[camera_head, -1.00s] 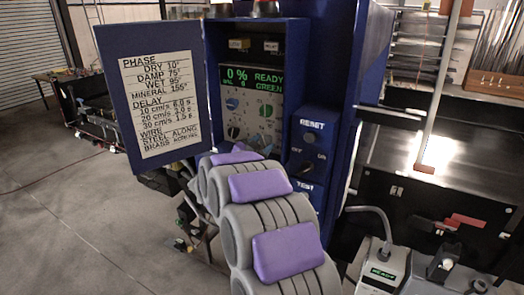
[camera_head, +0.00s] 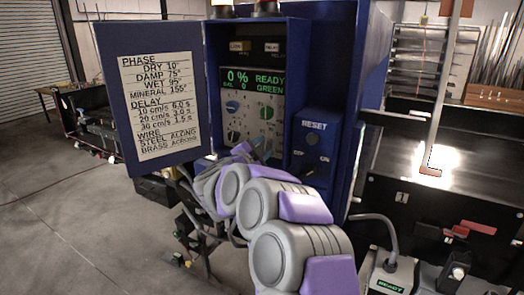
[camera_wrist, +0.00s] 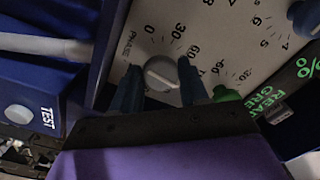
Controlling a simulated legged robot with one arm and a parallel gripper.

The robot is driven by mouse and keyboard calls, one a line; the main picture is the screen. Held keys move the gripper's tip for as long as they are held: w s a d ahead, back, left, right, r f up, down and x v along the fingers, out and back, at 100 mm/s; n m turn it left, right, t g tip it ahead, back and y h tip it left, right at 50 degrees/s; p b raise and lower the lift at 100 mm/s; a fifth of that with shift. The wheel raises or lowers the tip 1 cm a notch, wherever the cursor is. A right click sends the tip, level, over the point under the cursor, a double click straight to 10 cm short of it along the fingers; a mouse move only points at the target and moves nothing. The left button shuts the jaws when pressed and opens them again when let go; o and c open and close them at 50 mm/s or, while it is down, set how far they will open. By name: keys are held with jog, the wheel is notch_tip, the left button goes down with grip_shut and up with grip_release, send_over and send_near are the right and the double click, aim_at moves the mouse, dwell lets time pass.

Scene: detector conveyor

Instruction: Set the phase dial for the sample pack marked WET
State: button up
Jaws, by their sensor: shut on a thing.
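The phase dial (camera_wrist: 162,74) is a round grey knob on the light panel (camera_head: 249,92), marked PHASE, with 0, 30 and 60 readable around it. My gripper (camera_wrist: 159,80) has its blue fingers on either side of the dial, shut on it. A pale bar crosses the knob; its exact setting is unclear. In the head view my gripper (camera_head: 261,147) reaches the panel's lower right and hides the dial. The door card (camera_head: 160,104) reads DRY 10°, DAMP 75°, WET 95°, MINERAL 155°. I cannot make out a pack marked WET.
The display (camera_head: 253,79) reads 0 % READY GREEN. A green knob (camera_head: 266,113) sits just above the dial's place, a blue knob (camera_head: 232,106) to its left. The RESET box (camera_head: 313,139) is close on the right; a TEST button (camera_wrist: 18,114) shows in the wrist view.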

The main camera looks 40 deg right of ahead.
jog(key=shift+f, duration=0.2)
jog(key=o, duration=1.1)
jog(key=shift+r, duration=0.1)
jog(key=shift+c, duration=0.2)
jog(key=v, duration=1.7)
jog(key=shift+a, duration=0.25)
jog(key=shift+c, duration=0.2)
